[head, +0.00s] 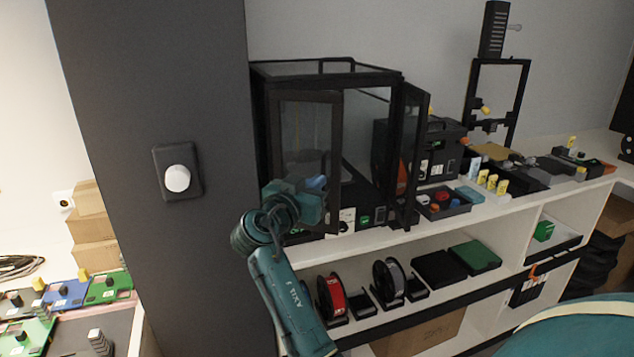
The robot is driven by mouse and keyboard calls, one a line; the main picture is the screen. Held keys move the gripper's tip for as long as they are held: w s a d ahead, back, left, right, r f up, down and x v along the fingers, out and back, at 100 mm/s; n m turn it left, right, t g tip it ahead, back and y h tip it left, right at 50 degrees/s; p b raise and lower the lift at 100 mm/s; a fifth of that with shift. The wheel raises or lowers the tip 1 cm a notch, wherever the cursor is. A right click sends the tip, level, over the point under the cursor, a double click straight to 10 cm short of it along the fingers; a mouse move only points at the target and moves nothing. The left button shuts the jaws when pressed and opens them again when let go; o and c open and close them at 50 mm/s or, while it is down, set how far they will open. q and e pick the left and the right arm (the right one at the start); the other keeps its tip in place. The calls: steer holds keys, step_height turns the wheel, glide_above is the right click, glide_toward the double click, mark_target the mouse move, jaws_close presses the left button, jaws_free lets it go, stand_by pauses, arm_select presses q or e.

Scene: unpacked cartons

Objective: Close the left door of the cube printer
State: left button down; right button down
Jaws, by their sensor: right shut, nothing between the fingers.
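The cube printer (262,130) is a black box-shaped frame with clear panels, standing on the white shelf unit beside the dark column. Its left door (336,135), a black frame with a clear pane, stands swung open toward me at the left side of the front. Its right door (413,150) also stands open, seen nearly edge-on. My right gripper (318,190) is shut and empty, in front of the lower part of the left door. It hides part of the door's lower edge; I cannot tell whether it touches the door. My left gripper is not in view.
The dark column (150,90) with a white knob (177,178) stands close on the left. A black tray of small parts (443,203) sits right of the printer. Taller equipment (497,90) stands farther right.

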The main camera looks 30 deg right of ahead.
mark_target(337, 172)
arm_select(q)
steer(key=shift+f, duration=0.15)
arm_select(e)
steer(key=shift+d, duration=0.1)
steer(key=shift+w+d+f+b, duration=0.1)
steer(key=shift+d+f+b, duration=0.05)
steer(key=shift+d+b, duration=0.8)
steer(key=d+b, duration=0.1)
steer(key=w+d+n+t, duration=0.1)
steer(key=d, duration=0.1)
steer(key=w+d+t+y+b, duration=0.1)
steer(key=d, duration=0.1)
steer(key=shift+n+b, duration=0.3)
steer(key=shift+b, duration=0.05)
steer(key=shift+w+d+b, duration=0.4)
steer(key=shift+w+d, duration=0.1)
steer(key=shift+w, duration=0.05)
steer(key=shift+w+d, duration=0.25)
steer(key=shift+d, duration=0.05)
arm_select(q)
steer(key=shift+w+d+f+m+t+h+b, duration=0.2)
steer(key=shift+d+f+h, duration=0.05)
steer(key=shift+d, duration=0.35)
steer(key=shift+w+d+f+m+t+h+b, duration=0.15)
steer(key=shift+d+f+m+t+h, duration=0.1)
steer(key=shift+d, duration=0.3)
arm_select(e)
steer(key=shift+w+d, duration=0.15)
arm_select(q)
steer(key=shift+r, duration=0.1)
